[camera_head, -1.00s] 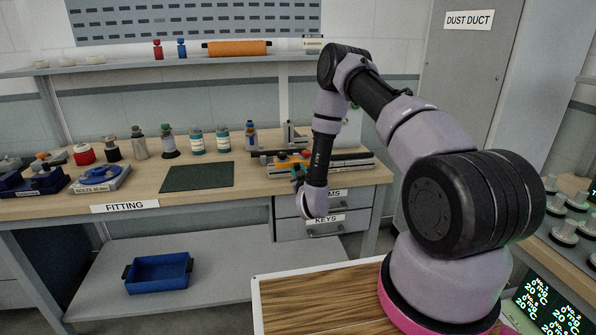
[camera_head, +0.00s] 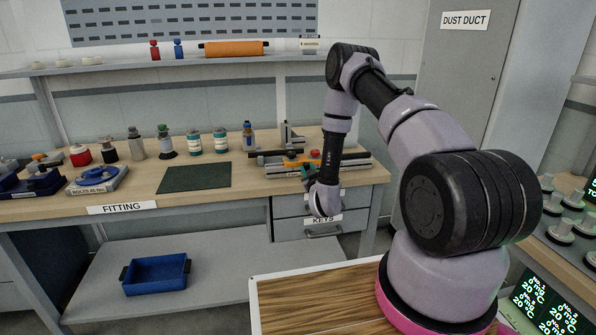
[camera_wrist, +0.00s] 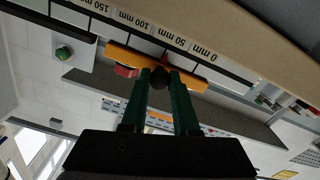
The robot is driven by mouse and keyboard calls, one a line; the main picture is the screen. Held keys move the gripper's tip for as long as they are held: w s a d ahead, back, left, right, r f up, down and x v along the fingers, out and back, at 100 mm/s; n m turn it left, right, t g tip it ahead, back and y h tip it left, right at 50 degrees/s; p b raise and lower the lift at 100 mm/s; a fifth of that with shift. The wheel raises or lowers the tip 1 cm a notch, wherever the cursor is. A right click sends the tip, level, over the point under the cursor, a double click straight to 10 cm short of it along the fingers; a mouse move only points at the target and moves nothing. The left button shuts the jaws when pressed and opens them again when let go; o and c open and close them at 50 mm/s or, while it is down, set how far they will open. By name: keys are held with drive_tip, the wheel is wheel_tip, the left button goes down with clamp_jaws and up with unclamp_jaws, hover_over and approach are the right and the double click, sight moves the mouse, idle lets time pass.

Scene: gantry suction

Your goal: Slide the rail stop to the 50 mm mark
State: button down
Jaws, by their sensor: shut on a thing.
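The rail stop (camera_wrist: 185,71) is an orange bar on the rail, with a red knob (camera_wrist: 125,71) at one end and a dark round grip near its middle. My gripper (camera_wrist: 159,80) has its green fingers shut on that dark grip. A pale scale (camera_wrist: 165,32) beside the rail reads 0, 50, 100 and 150 mm from right to left in the wrist view. The stop lies beside the 0 to 100 mm stretch; its exact reading is unclear. In the head view the stop (camera_head: 292,163) is small and partly hidden by my arm, and my gripper (camera_head: 308,178) is at the rail's front.
The rail stands at the right end of the fitting bench (camera_head: 130,187). A dark green mat (camera_head: 195,177) lies left of it, with several bottles behind. Drawers (camera_head: 310,230) are under my gripper. A blue bin (camera_head: 155,274) sits on the lower shelf.

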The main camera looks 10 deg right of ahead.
drive_tip(key=shift+d, duration=0.15)
drive_tip(key=c, duration=0.7)
unclamp_jaws()
drive_tip(key=s, duration=1.1)
drive_tip(key=shift+w, duration=0.1)
